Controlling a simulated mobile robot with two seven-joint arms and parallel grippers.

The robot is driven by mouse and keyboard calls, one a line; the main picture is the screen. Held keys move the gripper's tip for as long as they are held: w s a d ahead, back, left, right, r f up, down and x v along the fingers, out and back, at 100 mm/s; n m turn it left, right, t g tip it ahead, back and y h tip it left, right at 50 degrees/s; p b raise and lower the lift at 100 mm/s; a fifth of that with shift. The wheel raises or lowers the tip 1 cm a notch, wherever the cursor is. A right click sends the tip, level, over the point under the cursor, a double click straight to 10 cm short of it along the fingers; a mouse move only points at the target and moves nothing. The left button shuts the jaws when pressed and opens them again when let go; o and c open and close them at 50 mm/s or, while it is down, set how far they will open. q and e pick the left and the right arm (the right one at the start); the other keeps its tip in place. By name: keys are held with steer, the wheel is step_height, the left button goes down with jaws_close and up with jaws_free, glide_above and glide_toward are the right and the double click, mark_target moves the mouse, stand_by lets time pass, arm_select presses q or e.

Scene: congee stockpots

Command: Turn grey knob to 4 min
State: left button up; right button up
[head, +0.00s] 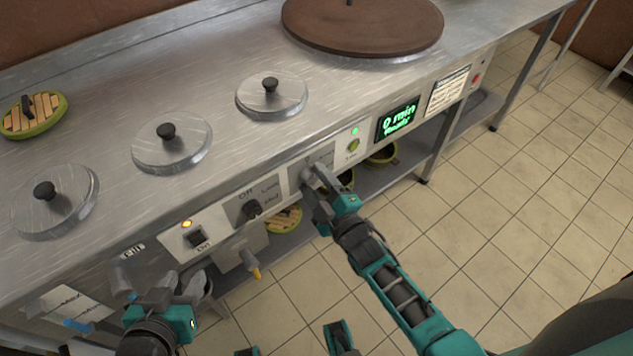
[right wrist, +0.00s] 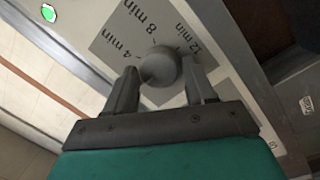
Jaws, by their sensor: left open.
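The grey knob (right wrist: 162,68) is a round knob with a small pointer, on a grey dial plate (right wrist: 120,28) marked 4 min, 8 min and 12 min. My right gripper (right wrist: 160,80) has one finger on each side of the knob, with a narrow gap showing at the left finger; contact is not clear. In the head view my right gripper (head: 318,182) is at the front panel and partly hides the knob. The green display (head: 398,119) reads 0 min. My left gripper (head: 165,295) is open and empty in front of the panel's left part.
A spigot (head: 250,262) juts out below. Lidded pots (head: 171,142) are sunk in the steel counter. A green lamp (head: 355,131) is right of the dial. The tiled floor ahead is clear.

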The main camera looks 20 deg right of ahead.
steer(key=c, duration=0.7)
steer(key=shift+o, duration=0.2)
